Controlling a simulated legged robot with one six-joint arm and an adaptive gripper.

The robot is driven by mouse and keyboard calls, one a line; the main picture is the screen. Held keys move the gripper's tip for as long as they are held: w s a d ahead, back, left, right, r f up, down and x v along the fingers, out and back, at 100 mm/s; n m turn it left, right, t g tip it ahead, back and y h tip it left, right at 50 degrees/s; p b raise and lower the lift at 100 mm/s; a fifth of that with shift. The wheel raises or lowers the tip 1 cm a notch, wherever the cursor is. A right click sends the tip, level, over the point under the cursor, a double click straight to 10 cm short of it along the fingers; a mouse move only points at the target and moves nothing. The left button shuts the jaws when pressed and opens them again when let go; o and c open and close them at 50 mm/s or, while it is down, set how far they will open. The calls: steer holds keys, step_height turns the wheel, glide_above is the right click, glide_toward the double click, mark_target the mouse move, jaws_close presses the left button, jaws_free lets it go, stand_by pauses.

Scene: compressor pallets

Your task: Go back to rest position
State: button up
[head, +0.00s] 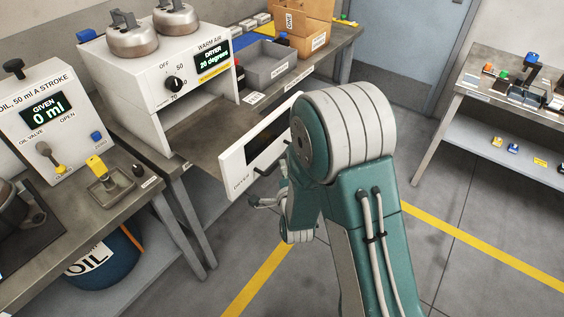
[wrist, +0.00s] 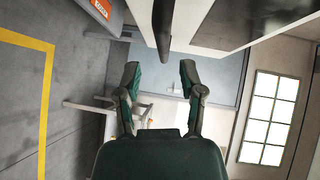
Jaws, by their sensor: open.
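My gripper (wrist: 160,76) is open, with its two green fingers spread apart and nothing between them in the wrist view. In the head view my gripper (head: 262,196) is partly hidden behind my green and white arm, low beside the dryer's door. The dryer (head: 150,92) is a white box on the bench; its white door (head: 240,170) stands open, away from the box. A dark handle (wrist: 163,28) shows in the wrist view just beyond the fingertips and appears apart from them.
The left bench holds an oil dispenser (head: 38,110) reading 0 ml, a grey bin (head: 268,66) and a cardboard box (head: 304,22). A blue oil drum (head: 105,262) stands below. Another table (head: 470,88) is at the right. Open floor with yellow lines lies between.

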steer(key=shift+s+d+r, duration=0.1)
steer(key=shift+s+d, duration=0.05)
steer(key=shift+s, duration=0.95)
steer(key=shift+r, duration=0.15)
steer(key=s+d+r+n+g, duration=0.3)
steer(key=r+n, duration=0.1)
steer(key=r, duration=0.3)
steer(key=s+d+r+n+g, duration=0.3)
steer(key=r+n, duration=0.1)
steer(key=r, duration=0.2)
steer(key=s+d+r+n+g+h, duration=0.1)
steer(key=s+d+r+n+g, duration=0.1)
steer(key=s, duration=0.7)
steer(key=s+d+r+n+g, duration=0.2)
steer(key=s+d+r+n, duration=0.2)
steer(key=s, duration=0.5)
steer(key=shift+s+d+r+n+g+h, duration=0.25)
steer(key=shift+s+r+n+g+h, duration=0.15)
steer(key=shift+n, duration=0.1)
